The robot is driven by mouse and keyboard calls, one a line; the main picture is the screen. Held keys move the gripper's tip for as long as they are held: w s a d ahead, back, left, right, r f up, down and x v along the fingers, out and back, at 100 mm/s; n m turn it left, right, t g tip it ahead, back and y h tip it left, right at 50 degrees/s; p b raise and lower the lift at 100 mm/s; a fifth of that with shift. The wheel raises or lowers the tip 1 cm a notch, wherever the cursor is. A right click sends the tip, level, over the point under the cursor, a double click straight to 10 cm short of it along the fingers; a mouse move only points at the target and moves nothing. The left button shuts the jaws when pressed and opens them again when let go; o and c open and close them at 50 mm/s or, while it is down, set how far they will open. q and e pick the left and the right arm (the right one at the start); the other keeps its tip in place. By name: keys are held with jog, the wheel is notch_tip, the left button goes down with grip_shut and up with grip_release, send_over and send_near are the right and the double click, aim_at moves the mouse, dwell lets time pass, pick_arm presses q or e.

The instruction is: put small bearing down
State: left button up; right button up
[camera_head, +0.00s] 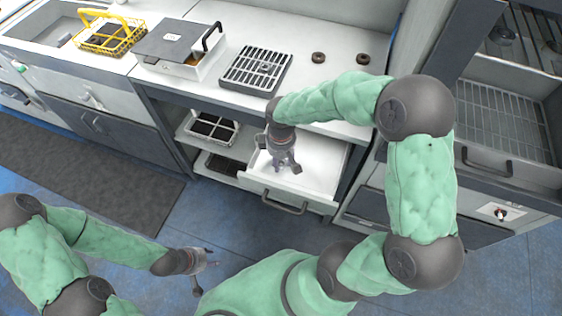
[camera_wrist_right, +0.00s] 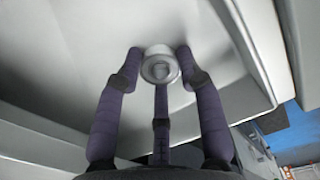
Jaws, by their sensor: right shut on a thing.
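The small bearing (camera_wrist_right: 159,68) is a round silver metal piece in the right wrist view. It sits between the dark fingertips of my right gripper (camera_wrist_right: 159,72), which is shut on it. In the head view my right gripper (camera_head: 285,166) points down inside the open white drawer (camera_head: 318,172); the bearing cannot be made out there. The white drawer floor shows below the bearing in the wrist view, and any gap between them is hard to judge. My left gripper (camera_head: 207,266) is empty, with fingers spread, over the floor at the lower left.
On the counter are a black slotted rack (camera_head: 256,70), two dark rings (camera_head: 318,57) (camera_head: 363,59), a lidded box (camera_head: 180,45) and a yellow wire basket (camera_head: 108,37). Open shelves (camera_head: 220,146) lie left of the drawer. A wire-racked cabinet (camera_head: 505,110) stands at right.

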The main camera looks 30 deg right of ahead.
aim_at(281, 163)
jog(key=shift+r, duration=0.15)
jog(key=shift+f, duration=0.25)
jog(key=o, duration=1.2)
jog(key=shift+c, duration=0.2)
jog(key=shift+r, duration=0.1)
notch_tip(281, 163, up, 12)
jog(key=p, duration=0.4)
jog(key=shift+r+p, duration=0.15)
jog(key=shift+p, duration=0.25)
